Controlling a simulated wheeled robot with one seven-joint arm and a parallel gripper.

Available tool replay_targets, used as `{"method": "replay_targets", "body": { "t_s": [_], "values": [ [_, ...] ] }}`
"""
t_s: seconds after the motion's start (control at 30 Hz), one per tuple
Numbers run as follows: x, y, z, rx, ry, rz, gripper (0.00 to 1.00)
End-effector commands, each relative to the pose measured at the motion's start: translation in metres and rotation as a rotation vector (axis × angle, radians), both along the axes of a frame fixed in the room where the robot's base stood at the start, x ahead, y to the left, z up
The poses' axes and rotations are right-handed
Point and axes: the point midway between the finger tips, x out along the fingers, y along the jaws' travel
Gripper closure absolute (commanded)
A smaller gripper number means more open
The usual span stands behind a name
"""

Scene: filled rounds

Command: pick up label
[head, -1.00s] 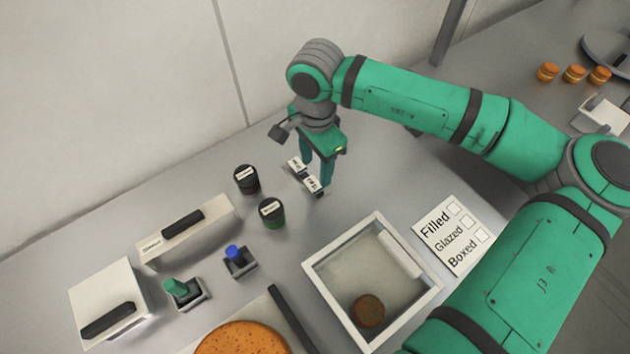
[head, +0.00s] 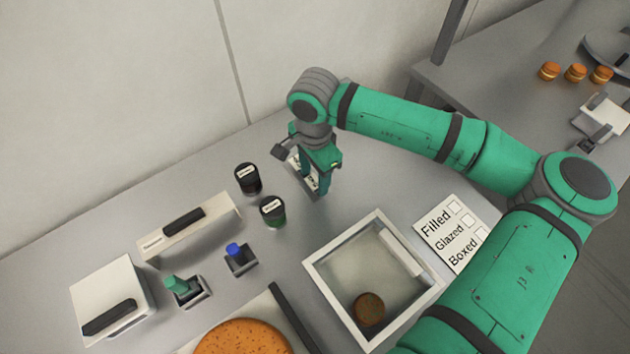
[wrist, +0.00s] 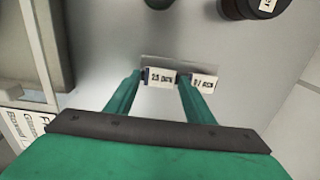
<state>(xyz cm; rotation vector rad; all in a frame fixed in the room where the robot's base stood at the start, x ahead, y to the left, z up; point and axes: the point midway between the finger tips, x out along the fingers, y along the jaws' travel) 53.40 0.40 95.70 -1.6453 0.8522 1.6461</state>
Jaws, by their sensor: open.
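Two small white labels with dark print stand side by side in a low holder (wrist: 180,62) on the table. In the wrist view the left label (wrist: 161,78) lies between my fingertips, and the right label (wrist: 204,82) is just outside my right finger. My gripper (wrist: 160,92) is open and points down at the holder. In the head view my gripper (head: 313,182) stands over the holder, and its fingers partly hide the labels (head: 312,182). I cannot tell whether the fingers touch the label.
Two dark jars (head: 248,179) (head: 272,211) stand left of my gripper. A white-rimmed tray (head: 322,277) with a brown round is in front, beside a checklist card (head: 447,232). Stamps (head: 238,258) (head: 184,290) and white boxes with dark handles (head: 110,300) are at left.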

Motion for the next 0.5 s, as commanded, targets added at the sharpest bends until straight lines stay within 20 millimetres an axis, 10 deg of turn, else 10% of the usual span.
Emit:
{"method": "replay_targets", "body": {
  "t_s": [0.17, 0.5],
  "values": [
    [-0.0001, 0.0001, -0.0010, 0.000, 0.000, 0.000, 0.70],
    [-0.0001, 0.0022, -0.0006, 0.000, 0.000, 0.004, 0.70]
  ]
}}
